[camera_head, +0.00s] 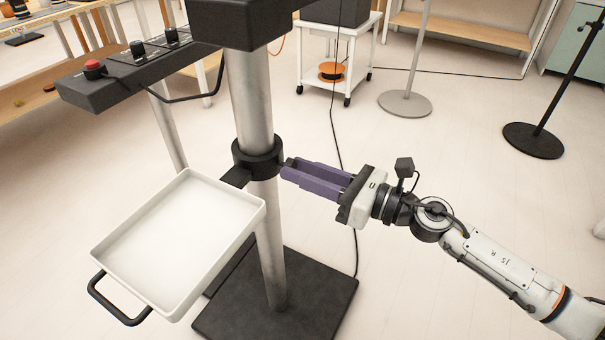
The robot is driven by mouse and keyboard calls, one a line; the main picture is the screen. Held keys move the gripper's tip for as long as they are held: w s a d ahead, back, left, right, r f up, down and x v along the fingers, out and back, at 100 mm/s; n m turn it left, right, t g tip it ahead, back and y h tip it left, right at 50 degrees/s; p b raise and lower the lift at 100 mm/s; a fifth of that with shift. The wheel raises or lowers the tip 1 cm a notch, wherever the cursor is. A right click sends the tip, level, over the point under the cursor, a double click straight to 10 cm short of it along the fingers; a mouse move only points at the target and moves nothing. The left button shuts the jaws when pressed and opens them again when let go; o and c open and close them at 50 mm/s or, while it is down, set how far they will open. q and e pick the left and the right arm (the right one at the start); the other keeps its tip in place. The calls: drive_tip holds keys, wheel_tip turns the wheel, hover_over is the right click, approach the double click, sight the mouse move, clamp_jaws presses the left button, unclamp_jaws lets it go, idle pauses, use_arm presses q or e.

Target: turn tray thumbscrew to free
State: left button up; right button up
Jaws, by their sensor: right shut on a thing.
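A white tray (175,240) with a black handle (118,303) at its near left side is held by a black clamp collar (256,158) around a grey metal column (251,98). The tray sits left of the column and looks about level. My right gripper (287,168) reaches in from the right, its purple fingers at the right side of the collar. The fingers are closed on the thumbscrew, a small dark piece (290,163) mostly hidden between their tips. My left gripper is not in view.
The column stands on a dark square base plate (310,312). A black control box with a red button (93,68) is at upper left, beside a wooden shelf. A white cart (318,82) and two stand bases (405,103) are behind. The floor at right is open.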

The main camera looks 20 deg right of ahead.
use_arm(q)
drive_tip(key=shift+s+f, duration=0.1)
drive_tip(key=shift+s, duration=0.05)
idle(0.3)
use_arm(e)
drive_tip(key=o, duration=1.1)
drive_tip(key=shift+c, duration=0.2)
use_arm(q)
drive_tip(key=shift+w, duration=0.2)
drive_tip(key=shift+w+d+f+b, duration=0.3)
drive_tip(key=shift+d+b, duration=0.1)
drive_tip(key=shift+b, duration=0.4)
use_arm(e)
drive_tip(key=v, duration=1)
drive_tip(key=shift+s+d, duration=0.15)
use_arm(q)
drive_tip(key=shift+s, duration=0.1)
